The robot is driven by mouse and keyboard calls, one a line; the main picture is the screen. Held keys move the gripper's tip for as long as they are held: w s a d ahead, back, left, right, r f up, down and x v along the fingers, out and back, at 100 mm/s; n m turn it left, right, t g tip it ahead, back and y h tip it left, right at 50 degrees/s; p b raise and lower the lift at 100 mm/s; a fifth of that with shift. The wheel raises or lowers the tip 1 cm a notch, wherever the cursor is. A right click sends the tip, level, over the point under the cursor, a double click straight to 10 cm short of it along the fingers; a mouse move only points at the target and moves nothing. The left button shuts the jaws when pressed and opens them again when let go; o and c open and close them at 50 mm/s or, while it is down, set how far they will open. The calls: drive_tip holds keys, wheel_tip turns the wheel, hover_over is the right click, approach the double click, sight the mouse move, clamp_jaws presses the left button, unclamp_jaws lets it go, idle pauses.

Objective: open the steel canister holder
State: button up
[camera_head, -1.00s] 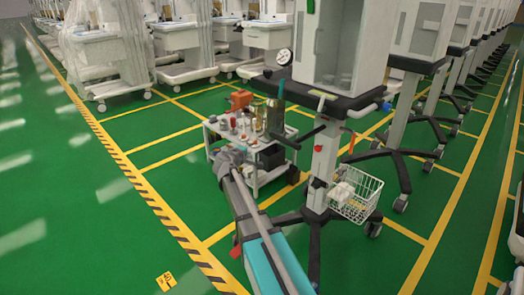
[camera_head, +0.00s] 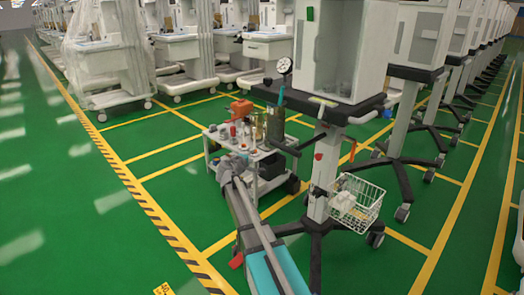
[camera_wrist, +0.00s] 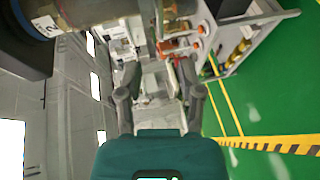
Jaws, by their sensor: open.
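I cannot pick out the steel canister holder with certainty. Upright brass-coloured and dark cylinders (camera_head: 259,126) stand on the small white trolley, and any holder among them is too small to tell. My gripper (camera_head: 232,166) is at the trolley's near left side, and its contact with the trolley cannot be told. In the wrist view my gripper (camera_wrist: 158,92) has its two grey fingers spread wide, with nothing seen held between them. A large dark cylinder with a white label (camera_wrist: 45,24) fills the wrist view's upper left corner.
The anaesthesia cart (camera_head: 325,165) stands right of my arm, with a white wire basket (camera_head: 357,205) low on its column. The small trolley (camera_head: 268,183) carries several small items and an orange box (camera_head: 241,108). Green floor is clear on the left.

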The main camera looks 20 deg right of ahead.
drive_tip(key=b+x, duration=0.2)
drive_tip(key=x, duration=1)
